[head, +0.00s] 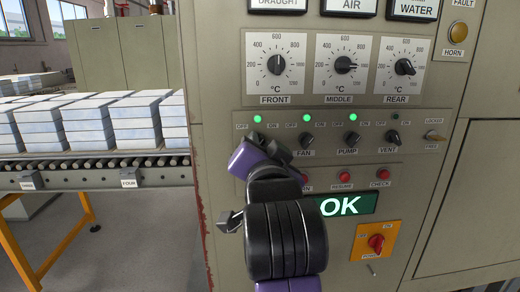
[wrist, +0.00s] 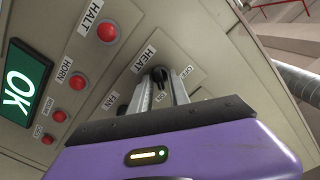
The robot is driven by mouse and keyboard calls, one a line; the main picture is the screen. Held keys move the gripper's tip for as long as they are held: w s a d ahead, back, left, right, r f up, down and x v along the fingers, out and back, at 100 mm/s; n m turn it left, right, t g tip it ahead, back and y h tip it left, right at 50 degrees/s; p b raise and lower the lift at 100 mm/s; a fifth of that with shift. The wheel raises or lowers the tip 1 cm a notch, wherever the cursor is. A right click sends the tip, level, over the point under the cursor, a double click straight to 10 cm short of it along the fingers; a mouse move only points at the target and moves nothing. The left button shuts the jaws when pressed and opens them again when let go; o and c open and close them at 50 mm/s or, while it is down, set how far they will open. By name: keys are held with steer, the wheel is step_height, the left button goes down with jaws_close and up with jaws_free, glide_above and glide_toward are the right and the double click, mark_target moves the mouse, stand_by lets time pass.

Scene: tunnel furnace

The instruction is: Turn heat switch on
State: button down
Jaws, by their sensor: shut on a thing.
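The heat switch is a small black knob (wrist: 160,75) beside the HEAT label in the wrist view. My gripper (wrist: 164,86) has its two grey fingers closed around it. In the head view my gripper (head: 259,138) is at the left end of the switch row and hides the knob and its label. The green light (head: 257,118) above that spot is lit. The fingers cover part of the knob, so I cannot tell its exact angle.
FAN (head: 305,140), PUMP (head: 351,139) and VENT (head: 392,137) knobs sit to the right; lights above FAN and PUMP are lit green, VENT's is dark. Red buttons (head: 344,177) and a green OK display (head: 350,206) lie below. Stacked pale blocks (head: 123,120) stand on a roller conveyor at left.

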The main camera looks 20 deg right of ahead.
stand_by(0.3)
steer(key=c, duration=1.5)
jaws_free()
steer(key=b+v, duration=0.1)
steer(key=v, duration=0.7)
steer(key=shift+r, duration=0.1)
